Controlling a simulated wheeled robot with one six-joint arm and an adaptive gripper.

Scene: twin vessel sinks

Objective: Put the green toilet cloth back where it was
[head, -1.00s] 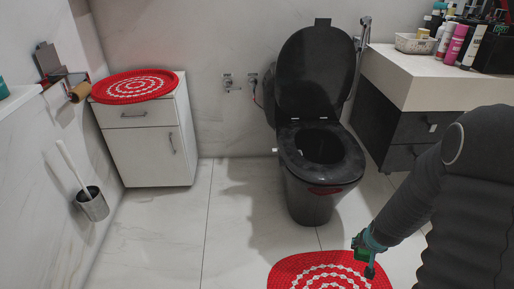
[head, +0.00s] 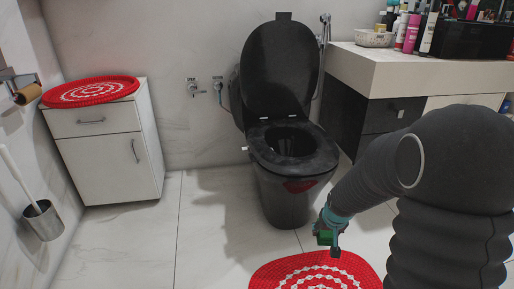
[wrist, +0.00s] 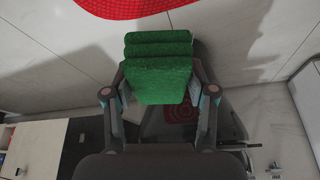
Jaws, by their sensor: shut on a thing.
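My gripper (head: 331,236) is over the floor in front of the toilet, above the back edge of the red mat in the head view. It is shut on the green toilet cloth (wrist: 158,80), a folded, layered bundle between the two fingers in the wrist view.
A white cabinet (head: 112,167) with a red round mat (head: 92,91) on top stands left. A red mat (head: 315,273) lies on the floor. A brush holder (head: 44,221) is at far left. A counter (head: 420,75) with bottles and a basket (head: 374,38) is right.

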